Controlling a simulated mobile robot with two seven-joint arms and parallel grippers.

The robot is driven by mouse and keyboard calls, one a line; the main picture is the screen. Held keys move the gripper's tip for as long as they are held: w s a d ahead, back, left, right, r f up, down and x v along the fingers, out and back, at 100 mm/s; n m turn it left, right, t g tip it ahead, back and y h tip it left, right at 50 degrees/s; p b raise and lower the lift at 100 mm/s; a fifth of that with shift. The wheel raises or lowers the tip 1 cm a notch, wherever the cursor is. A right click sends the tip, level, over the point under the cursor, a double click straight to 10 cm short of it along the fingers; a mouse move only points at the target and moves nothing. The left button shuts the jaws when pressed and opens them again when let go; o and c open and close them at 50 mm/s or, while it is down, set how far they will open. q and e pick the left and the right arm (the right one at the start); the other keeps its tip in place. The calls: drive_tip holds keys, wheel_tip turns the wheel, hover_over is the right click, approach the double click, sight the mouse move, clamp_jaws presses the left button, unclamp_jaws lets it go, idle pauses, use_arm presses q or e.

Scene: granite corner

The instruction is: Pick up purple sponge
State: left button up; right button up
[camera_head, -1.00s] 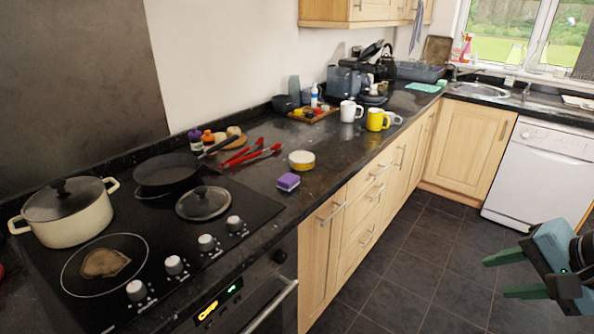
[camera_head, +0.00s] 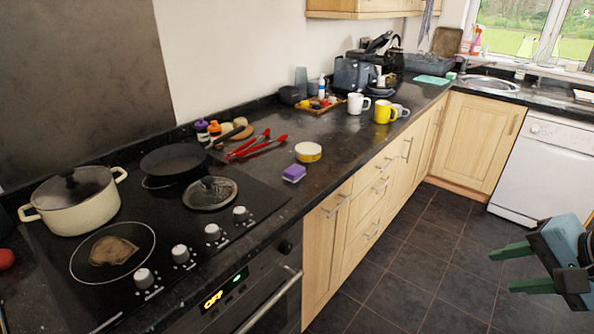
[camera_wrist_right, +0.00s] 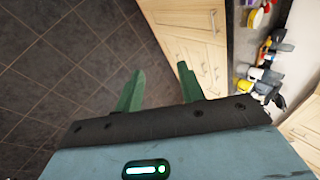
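The purple sponge (camera_head: 293,173) lies on the dark counter near its front edge, just right of the hob, in the head view. My right gripper (camera_head: 510,268) is at the lower right of the head view, over the floor, well right of the sponge and away from the counter. Its two green fingers are apart with nothing between them; they also show spread in the right wrist view (camera_wrist_right: 160,85). My left gripper is not in view.
A yellow round tin (camera_head: 308,152) sits just behind the sponge. Red tongs (camera_head: 256,146), a black pan (camera_head: 172,160), a glass lid (camera_head: 210,193) and a cream pot (camera_head: 75,202) are nearby. Mugs (camera_head: 384,111) stand farther back. The floor (camera_head: 400,290) before the cabinets is clear.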

idle(0.4)
